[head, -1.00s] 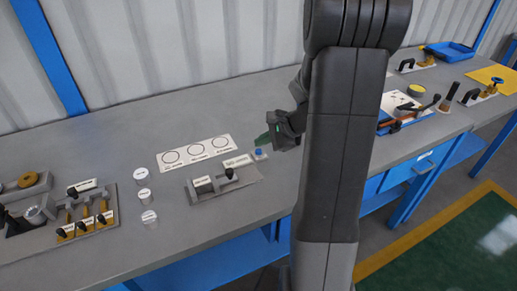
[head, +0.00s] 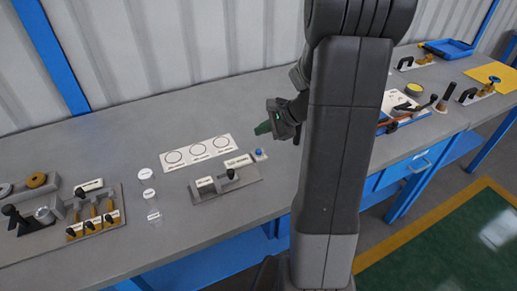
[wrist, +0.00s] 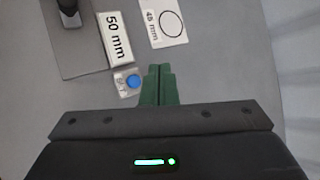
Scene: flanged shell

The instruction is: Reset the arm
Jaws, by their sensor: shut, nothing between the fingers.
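My gripper (head: 263,129) is above the bench, over the area behind the blue button. Its green fingers are shut with nothing between them. In the wrist view the shut fingers (wrist: 158,84) point down over bare grey bench top. My arm covers part of the bench's middle and right in the head view.
A white card with three circles (head: 198,150) lies left of my gripper. A grey fixture with a black knob (head: 231,175) stands in front, with a 50 mm label (wrist: 116,37) beside it. Several white cylinders and fixtures stand left. A blue tray (head: 447,48) sits far right.

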